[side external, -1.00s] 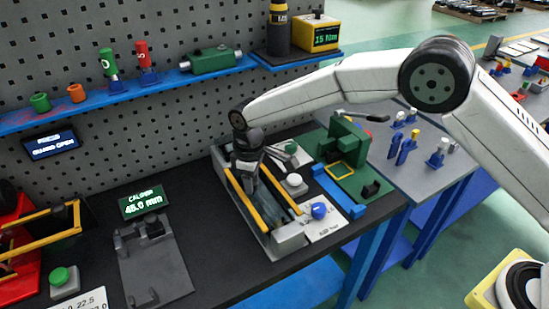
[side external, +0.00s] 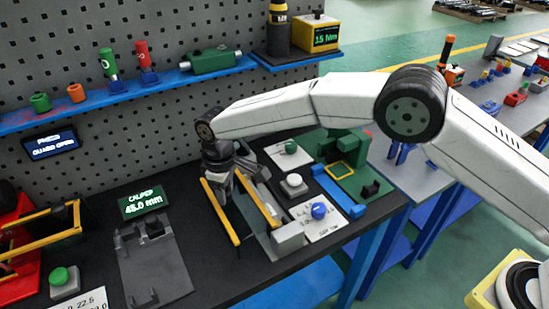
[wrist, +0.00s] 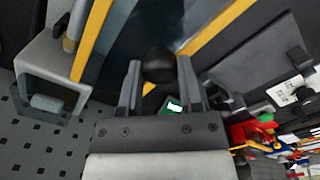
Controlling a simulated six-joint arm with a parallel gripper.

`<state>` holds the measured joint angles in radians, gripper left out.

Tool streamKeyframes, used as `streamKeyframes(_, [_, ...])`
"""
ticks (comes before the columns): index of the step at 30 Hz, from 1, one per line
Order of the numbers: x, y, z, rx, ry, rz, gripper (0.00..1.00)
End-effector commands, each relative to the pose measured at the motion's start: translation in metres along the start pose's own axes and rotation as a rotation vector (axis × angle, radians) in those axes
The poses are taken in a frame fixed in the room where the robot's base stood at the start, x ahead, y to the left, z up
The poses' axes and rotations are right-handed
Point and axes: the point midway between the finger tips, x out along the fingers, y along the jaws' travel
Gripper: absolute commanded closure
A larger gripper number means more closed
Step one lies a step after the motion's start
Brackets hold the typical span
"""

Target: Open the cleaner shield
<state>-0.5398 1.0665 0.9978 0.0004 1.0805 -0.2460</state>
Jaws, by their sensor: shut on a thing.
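The cleaner shield, a clear panel between two yellow rails, is on the bench in the side view, with its near rail (side external: 220,212) standing out left of the grey cleaner body (side external: 289,237). In the wrist view one yellow rail (wrist: 92,40) runs at the left and another (wrist: 215,26) at the upper right. My gripper (side external: 227,192) is above the shield, pointing down. In the wrist view its fingers (wrist: 158,82) are shut on a dark round knob (wrist: 158,64), which seems to belong to the shield. The knob is hidden in the side view.
A grey caliper fixture (side external: 152,260) lies to the left, with a display (side external: 146,201) behind it. A white plate with a blue knob (side external: 319,211) and a green fixture (side external: 347,180) stand to the right. The pegboard (side external: 190,130) rises behind.

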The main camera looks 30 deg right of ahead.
Motion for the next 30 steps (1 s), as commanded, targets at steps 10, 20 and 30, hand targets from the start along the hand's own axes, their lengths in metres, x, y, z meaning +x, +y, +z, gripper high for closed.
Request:
streamKeyframes(10, [-0.002, -0.019, -0.021, 0.000, 0.011, 0.004, 1.00])
streamKeyframes(20, [-0.002, -0.019, -0.021, 0.001, 0.011, 0.003, 0.42])
streamKeyframes(30, [-0.001, -0.020, -0.020, 0.000, 0.005, 0.002, 0.19])
